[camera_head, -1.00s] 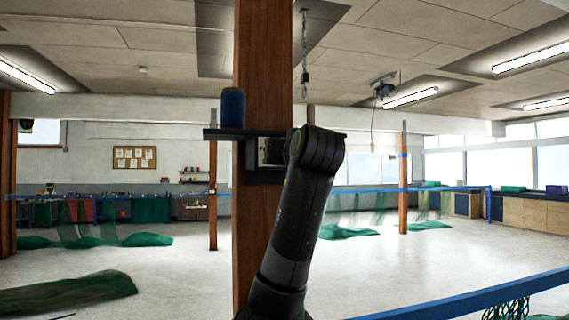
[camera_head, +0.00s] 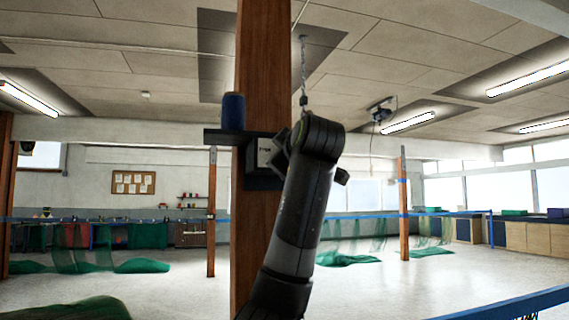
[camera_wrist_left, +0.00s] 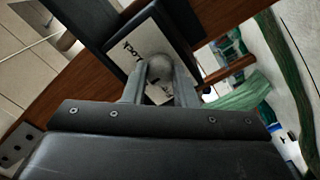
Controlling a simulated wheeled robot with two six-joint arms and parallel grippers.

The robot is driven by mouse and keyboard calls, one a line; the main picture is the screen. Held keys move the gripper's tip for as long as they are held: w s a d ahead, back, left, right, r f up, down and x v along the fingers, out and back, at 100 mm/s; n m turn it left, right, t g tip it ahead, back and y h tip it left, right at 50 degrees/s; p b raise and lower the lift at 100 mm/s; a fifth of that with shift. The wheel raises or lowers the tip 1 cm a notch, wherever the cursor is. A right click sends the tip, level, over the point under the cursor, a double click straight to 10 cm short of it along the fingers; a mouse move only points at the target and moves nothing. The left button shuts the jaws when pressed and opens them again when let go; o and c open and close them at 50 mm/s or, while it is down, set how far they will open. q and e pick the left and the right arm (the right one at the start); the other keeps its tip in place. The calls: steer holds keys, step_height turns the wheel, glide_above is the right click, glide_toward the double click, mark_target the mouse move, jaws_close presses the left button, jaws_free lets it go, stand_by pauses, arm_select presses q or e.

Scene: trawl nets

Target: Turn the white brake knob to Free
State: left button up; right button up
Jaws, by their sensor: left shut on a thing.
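The white brake knob (camera_wrist_left: 160,68) is a pale round knob on a white label plate (camera_wrist_left: 146,41) with dark lettering, in the left wrist view. The plate sits on a dark box fixed to a wooden post. My left gripper (camera_wrist_left: 160,90) is shut on the knob, with one finger on each side. The fingers hide part of the plate and its lettering, and I cannot tell which mark the knob points to. In the head view the plate (camera_head: 265,151) shows partly on the post, and my left arm hides the knob. My right gripper is not in view.
The wooden post (camera_head: 262,60) carries a dark shelf (camera_head: 225,136) with a blue spool (camera_head: 233,111) on it. A chain (camera_head: 304,70) hangs close to the post. A blue rail (camera_head: 510,303) crosses the lower right. Green nets (camera_head: 345,258) lie on the open floor behind.

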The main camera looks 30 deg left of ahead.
arm_select(q)
steer(key=n+b, duration=0.1)
steer(key=n, duration=1)
steer(key=shift+w+b, duration=0.1)
steer(key=shift+b, duration=0.3)
steer(key=shift+n, duration=0.4)
steer(key=o, duration=1)
steer(key=shift+d, duration=0.15)
steer(key=b+v, duration=0.7)
steer(key=v, duration=1)
steer(key=shift+d, duration=0.25)
